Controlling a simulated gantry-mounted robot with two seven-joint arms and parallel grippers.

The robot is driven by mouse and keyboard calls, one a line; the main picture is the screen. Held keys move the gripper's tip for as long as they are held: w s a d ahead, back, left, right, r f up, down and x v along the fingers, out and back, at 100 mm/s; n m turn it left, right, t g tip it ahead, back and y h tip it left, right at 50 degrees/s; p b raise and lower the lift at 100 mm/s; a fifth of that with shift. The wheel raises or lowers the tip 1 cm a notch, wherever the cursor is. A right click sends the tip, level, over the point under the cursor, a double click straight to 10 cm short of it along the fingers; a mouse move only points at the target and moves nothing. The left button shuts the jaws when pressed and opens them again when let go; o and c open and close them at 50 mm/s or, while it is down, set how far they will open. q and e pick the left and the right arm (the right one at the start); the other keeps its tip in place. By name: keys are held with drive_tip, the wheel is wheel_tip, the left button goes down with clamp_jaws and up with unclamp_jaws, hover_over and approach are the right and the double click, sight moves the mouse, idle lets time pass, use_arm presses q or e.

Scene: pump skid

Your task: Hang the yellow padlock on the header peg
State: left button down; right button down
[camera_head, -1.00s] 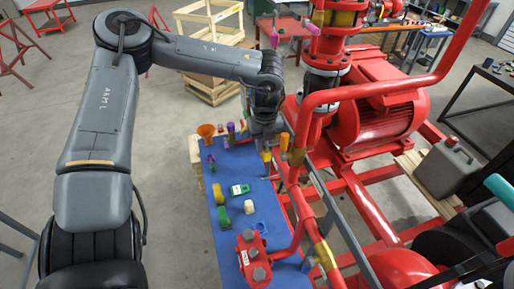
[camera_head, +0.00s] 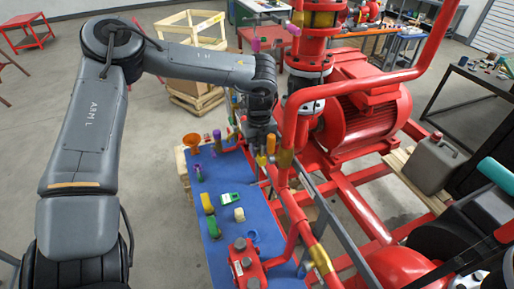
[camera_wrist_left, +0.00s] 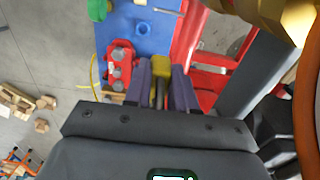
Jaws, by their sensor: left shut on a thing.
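The yellow padlock (camera_wrist_left: 160,64) sits between the dark purple-grey fingertips of my left gripper (camera_wrist_left: 161,82) in the left wrist view; the fingers are shut on it and hide part of it. In the head view my left gripper (camera_head: 260,148) is low beside the red header pipe, above the far right edge of the blue mat. A small yellow patch (camera_head: 261,160) shows just under it. I cannot make out the header peg or the padlock's shackle. My right gripper is not in view.
A red motor (camera_head: 365,120) stands behind.

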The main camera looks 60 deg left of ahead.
use_arm(q)
drive_tip(key=shift+w+d+r, duration=0.1)
drive_tip(key=shift+w+d, duration=0.05)
drive_tip(key=shift+d, duration=0.15)
drive_tip(key=c, duration=1.3)
unclamp_jaws()
drive_tip(key=shift+c, duration=0.2)
drive_tip(key=o, duration=0.5)
drive_tip(key=shift+w, duration=0.15)
